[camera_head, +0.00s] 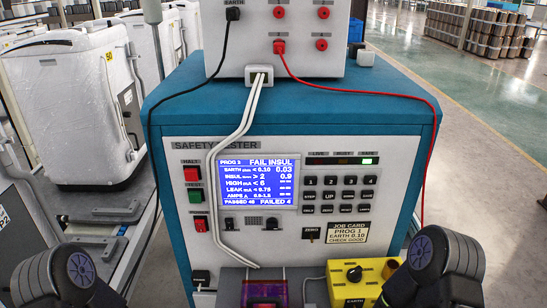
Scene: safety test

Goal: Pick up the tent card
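No free-standing tent card is clearly visible. A small cream card with a dark border (348,233), printed "JOB CARD, PROG 1, EARTH 0.10, CHECK GOOD", shows at the lower right of the safety tester's front panel (290,223). I cannot tell whether it is a folded tent card or a flat plate. Dark links of both my arms show at the bottom left and bottom right corners. Neither gripper's fingers are in view.
The blue-topped tester (400,90) carries a white unit (300,45) with black, red and white cables. Its screen (258,182) reads "FAIL INSUL". Below are a purple see-through box (265,286) and a yellow box (352,292). Wrapped appliances (75,110) stand left.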

